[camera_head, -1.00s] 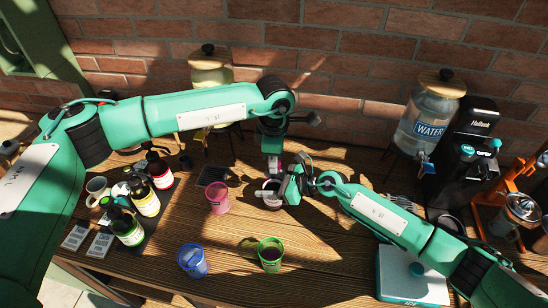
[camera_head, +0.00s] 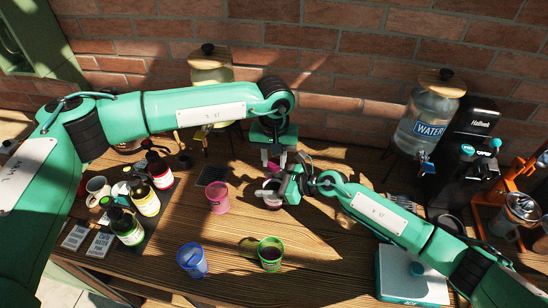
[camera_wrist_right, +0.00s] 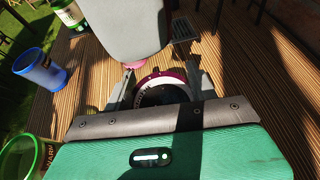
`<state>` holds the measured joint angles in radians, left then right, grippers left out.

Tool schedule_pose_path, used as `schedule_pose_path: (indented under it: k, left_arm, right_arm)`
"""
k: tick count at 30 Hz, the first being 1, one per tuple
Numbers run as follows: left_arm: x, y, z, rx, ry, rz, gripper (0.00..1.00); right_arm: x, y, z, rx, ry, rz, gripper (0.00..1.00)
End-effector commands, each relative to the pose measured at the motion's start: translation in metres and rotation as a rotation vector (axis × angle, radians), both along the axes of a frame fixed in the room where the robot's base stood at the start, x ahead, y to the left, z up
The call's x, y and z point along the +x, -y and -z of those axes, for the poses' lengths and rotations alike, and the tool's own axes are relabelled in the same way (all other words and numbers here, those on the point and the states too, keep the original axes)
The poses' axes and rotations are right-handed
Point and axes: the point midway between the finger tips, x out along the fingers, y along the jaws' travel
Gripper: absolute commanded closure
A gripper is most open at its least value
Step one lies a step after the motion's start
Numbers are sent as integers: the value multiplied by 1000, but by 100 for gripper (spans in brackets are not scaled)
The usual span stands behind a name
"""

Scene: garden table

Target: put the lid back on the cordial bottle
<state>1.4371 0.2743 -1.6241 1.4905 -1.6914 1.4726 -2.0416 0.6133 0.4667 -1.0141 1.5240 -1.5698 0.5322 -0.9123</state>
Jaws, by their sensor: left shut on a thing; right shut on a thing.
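My left gripper (camera_head: 274,165) points down at the middle of the table, shut on a small pinkish thing that looks like the lid; its fingers hide most of it. My right gripper (camera_head: 280,190) comes in from the right just below it, shut on a round thing with a dark middle and a magenta rim (camera_wrist_right: 160,83), which looks like the cordial bottle. In the right wrist view this thing sits between both fingers. A grey part of my left gripper fills the top of that view. I cannot tell whether lid and bottle touch.
A pink cup (camera_head: 218,196) stands close left of the grippers. A blue cup (camera_head: 192,260) and a green cup (camera_head: 270,254) stand nearer the front. Several bottles, one with a red label (camera_head: 160,174), stand at left. A water dispenser (camera_head: 428,117) stands back right.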

Motion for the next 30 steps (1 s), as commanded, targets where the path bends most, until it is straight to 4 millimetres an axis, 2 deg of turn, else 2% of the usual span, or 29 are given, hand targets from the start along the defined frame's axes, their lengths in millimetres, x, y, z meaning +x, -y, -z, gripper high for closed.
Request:
schedule_pose_path:
  k: [15, 21, 29, 30]
  left_arm:
    - [2, -1, -1, 1, 4, 777, 90]
    - [2, -1, -1, 1, 4, 895, 90]
    - [2, -1, -1, 0, 5, 900, 90]
    - [2, -1, -1, 0, 5, 899, 68]
  right_arm:
    - [-2, -1, 0, 0, 0, -4, 100]
    - [-2, -1, 0, 0, 0, -4, 100]
    - [-2, -1, 0, 0, 0, -4, 100]
    - [-2, -1, 0, 0, 0, -4, 100]
